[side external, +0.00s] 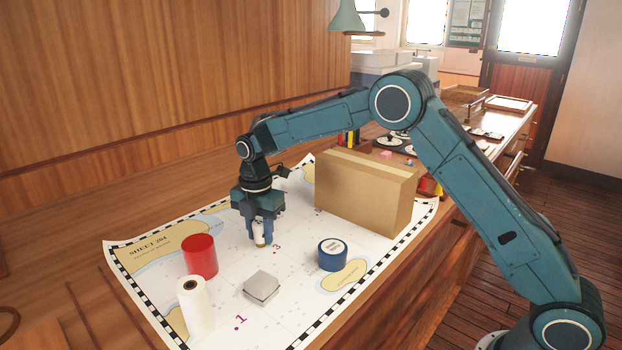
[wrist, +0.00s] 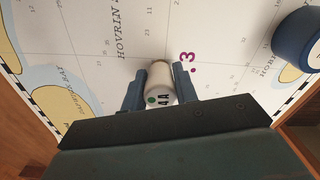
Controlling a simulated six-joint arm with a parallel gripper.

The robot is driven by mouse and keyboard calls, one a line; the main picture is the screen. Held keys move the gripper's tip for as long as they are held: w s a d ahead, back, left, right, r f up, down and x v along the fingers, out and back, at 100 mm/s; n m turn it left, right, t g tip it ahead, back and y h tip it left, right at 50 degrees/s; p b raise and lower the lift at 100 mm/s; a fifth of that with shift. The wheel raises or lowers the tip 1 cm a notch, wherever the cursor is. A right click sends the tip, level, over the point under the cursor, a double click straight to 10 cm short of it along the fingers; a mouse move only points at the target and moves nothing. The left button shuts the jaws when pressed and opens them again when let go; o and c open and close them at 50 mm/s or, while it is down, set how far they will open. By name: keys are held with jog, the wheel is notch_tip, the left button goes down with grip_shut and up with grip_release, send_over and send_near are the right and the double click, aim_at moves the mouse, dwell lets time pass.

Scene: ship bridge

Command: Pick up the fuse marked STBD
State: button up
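A small whitish cylinder (wrist: 160,72), which looks like a fuse, has a green dot and the marking 4A on the end facing the wrist camera. No STBD lettering is readable on it. My gripper (wrist: 160,82) points down at the chart with one finger on each side of the cylinder, and the fingers look snug against it. In the side view my gripper (side external: 260,236) holds the pale cylinder (side external: 259,232) upright, low over the chart near the printed 3. Whether its lower end touches the chart is unclear.
On the chart (side external: 215,230) stand a red cylinder (side external: 200,256), a white roll (side external: 193,303), a grey block (side external: 261,287), a blue round tin (side external: 332,254) and a large cardboard box (side external: 365,190). The tin also shows in the wrist view (wrist: 297,38). A wooden wall rises behind.

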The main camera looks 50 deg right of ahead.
aim_at(260, 221)
jog(key=shift+r, duration=0.1)
notch_tip(260, 221, up, 20)
jog(key=shift+f, duration=0.1)
dwell(0.9)
jog(key=shift+d, duration=0.1)
dwell(0.4)
